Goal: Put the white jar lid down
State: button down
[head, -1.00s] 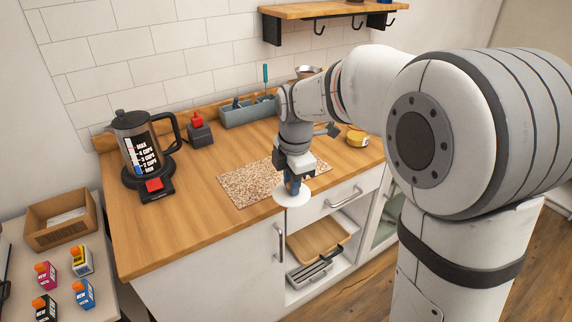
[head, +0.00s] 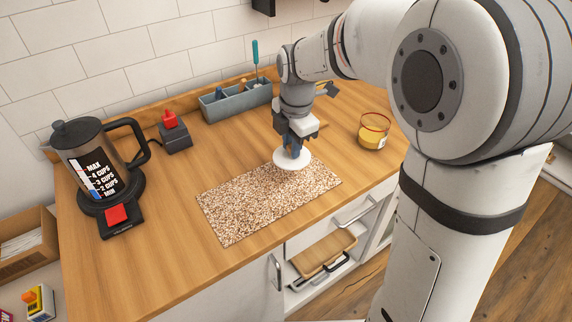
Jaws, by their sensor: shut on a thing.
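The white jar lid (head: 291,161) is a flat white disc in the head view. My gripper (head: 292,150) is shut on it from above, with blue fingers at the lid's middle. The lid overlaps the back right part of the speckled mat (head: 240,205) on the wooden counter. I cannot tell whether the lid touches the mat or hangs just above it.
A glass jar with yellow contents (head: 373,132) stands right of the gripper. A kettle (head: 95,165) stands at the left, with a red-topped device (head: 174,132) and a grey tool caddy (head: 236,100) behind. Bare counter (head: 165,225) lies left of the mat.

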notch_tip(320, 180, down, 4)
jog(key=shift+a+r, duration=0.15)
jog(key=shift+r, duration=0.1)
jog(key=shift+s+f, duration=0.1)
jog(key=shift+f, duration=1.65)
jog(key=shift+f, duration=0.1)
jog(key=c, duration=1.3)
grip_release()
jog(key=shift+o, duration=0.2)
jog(key=r, duration=0.8)
jog(key=s+r, duration=0.1)
jog(key=r, duration=0.3)
jog(key=shift+s+d+r, duration=0.1)
jog(key=shift+d, duration=0.2)
jog(key=s+d+f+m, duration=0.1)
jog(key=s+d+m, duration=0.5)
jog(key=s+m, duration=0.3)
jog(key=s+d+f+m+t, duration=0.1)
jog(key=s+d+m, duration=0.6)
jog(key=m, duration=0.8)
jog(key=shift+s+f+m+t+h, duration=0.35)
jog(key=shift+s+f, duration=0.35)
jog(key=shift+s, duration=0.4)
